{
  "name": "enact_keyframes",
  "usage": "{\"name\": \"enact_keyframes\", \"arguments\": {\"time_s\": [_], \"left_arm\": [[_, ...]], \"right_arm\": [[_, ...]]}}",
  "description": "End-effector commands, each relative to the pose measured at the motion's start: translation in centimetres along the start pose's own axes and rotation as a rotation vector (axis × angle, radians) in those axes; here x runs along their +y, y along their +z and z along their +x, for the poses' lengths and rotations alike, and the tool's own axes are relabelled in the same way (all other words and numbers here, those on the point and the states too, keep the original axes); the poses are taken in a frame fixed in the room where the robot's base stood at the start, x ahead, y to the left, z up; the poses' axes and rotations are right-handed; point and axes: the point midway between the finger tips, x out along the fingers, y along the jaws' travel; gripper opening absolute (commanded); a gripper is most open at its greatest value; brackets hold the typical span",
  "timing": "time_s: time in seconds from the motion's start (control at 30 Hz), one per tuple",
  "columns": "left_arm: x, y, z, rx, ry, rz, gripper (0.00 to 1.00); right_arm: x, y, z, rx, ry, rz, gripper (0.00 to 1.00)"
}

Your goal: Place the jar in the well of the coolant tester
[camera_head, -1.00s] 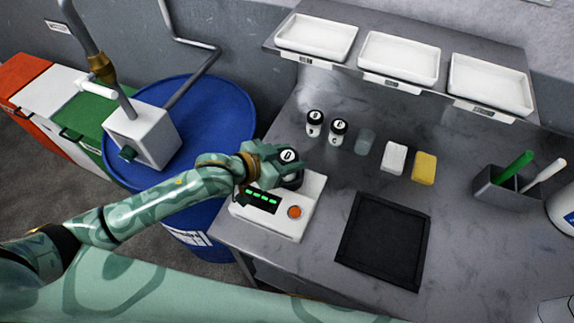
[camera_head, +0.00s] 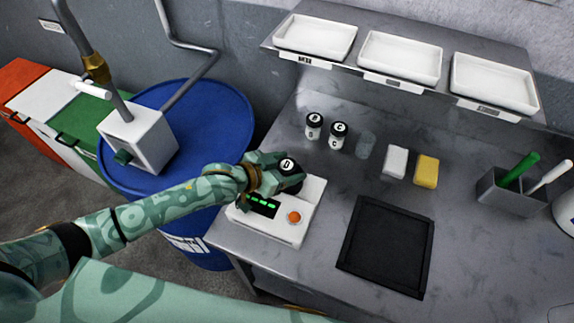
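The coolant tester (camera_head: 270,226) is a white box on the left of the bench, with a green-lit display and an orange button. A jar with a black lid marked D (camera_head: 288,164) is at its back end, over the place where the well would be. My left gripper (camera_head: 284,178) is around this jar, its fingers at the jar's sides. The well and the jar's lower part are hidden, so I cannot tell whether the jar is seated. Two more black-lidded jars, one (camera_head: 314,125) and another (camera_head: 338,135), stand behind. My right gripper is not in view.
A clear cup (camera_head: 366,144), a white block (camera_head: 395,161) and a yellow sponge (camera_head: 426,170) stand at the back. A black mat (camera_head: 388,246) lies right of the tester. A blue drum (camera_head: 213,123) adjoins the bench on the left. A grey holder (camera_head: 512,192) stands right.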

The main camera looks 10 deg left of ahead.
Motion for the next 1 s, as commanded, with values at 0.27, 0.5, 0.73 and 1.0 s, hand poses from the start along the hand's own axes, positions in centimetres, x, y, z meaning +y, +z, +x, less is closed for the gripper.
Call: {"name": "enact_keyframes", "arguments": {"time_s": [0.27, 0.5, 0.73, 1.0], "left_arm": [[0.0, -0.1, 0.0, 0.001, 0.0, 0.0, 0.67], [0.0, -0.3, -3.1, -0.001, 0.0, -0.001, 0.67], [0.0, -0.3, -8.6, -0.002, 0.0, 0.0, 0.67], [0.0, -0.2, -11.9, -0.001, 0.0, 0.0, 0.67]], "right_arm": [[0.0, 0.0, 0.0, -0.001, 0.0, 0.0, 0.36], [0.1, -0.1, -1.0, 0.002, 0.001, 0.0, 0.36], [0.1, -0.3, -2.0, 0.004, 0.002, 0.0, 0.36], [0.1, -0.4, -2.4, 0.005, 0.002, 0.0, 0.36]]}}
